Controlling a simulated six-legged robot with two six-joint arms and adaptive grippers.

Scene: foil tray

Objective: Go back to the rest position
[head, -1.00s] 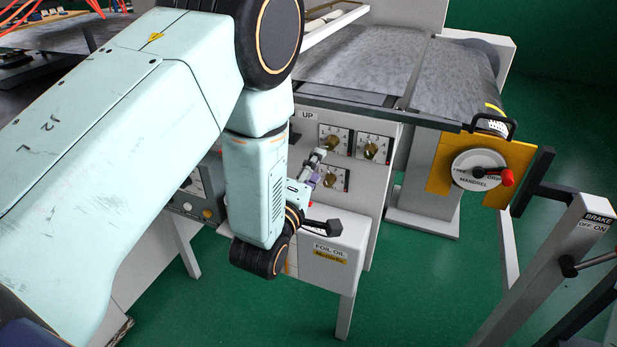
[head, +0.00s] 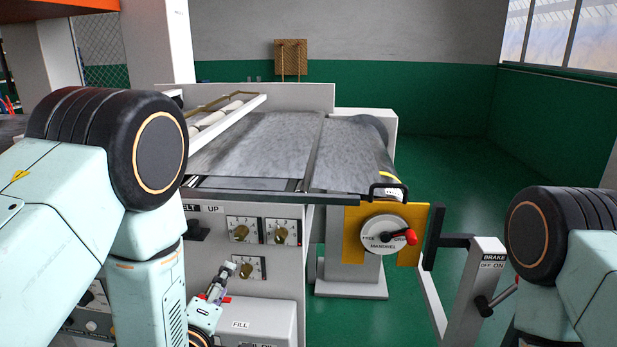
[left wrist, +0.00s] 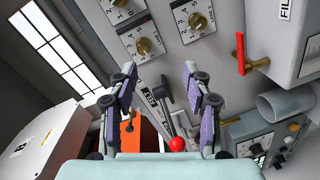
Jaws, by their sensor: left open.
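My left gripper (head: 218,285) is small in the head view, in front of the machine's lower front panel (head: 215,265), and partly hidden by my left arm. In the left wrist view the left gripper (left wrist: 162,88) has its two purple-padded fingers spread apart, with nothing held between them. Beyond the gap are a dark lever and a red ball knob (left wrist: 177,144). My right arm shows at the right edge of the head view, but its gripper is out of view.
Dials (head: 242,230) sit on the panel left of the yellow mandrel plate (head: 416,246). The FILL box (head: 262,330) juts out below; its red handle (left wrist: 240,54) shows in the wrist view. The brake post (head: 470,275) stands near my right arm. Green floor is clear behind.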

